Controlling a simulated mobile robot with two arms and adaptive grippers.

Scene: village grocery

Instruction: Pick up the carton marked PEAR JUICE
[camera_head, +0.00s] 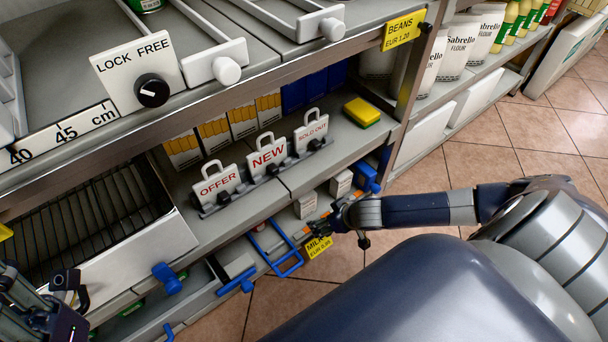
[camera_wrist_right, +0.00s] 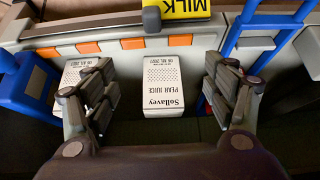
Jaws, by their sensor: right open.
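In the right wrist view the white carton marked PEAR JUICE (camera_wrist_right: 163,90) stands between the spread fingers of my right gripper (camera_wrist_right: 163,98), its print upside down in the picture. The gripper is open and holds nothing. In the head view my right gripper (camera_head: 322,226) is at the lower shelf's front edge, beside a small white carton (camera_head: 304,206) that appears to be the same one; its print is too small to read there. A second white carton (camera_wrist_right: 72,75) is partly hidden behind a finger. My left gripper (camera_head: 68,292) is at the lower left; its jaw opening is unclear.
A yellow MILK label (camera_wrist_right: 185,9) hangs on the shelf edge by the carton. A blue frame (camera_head: 276,248) stands to one side and a blue object (camera_head: 367,177) to the other. The shelf above carries OFFER, NEW and SOLD OUT signs (camera_head: 268,154) and a yellow sponge (camera_head: 362,112).

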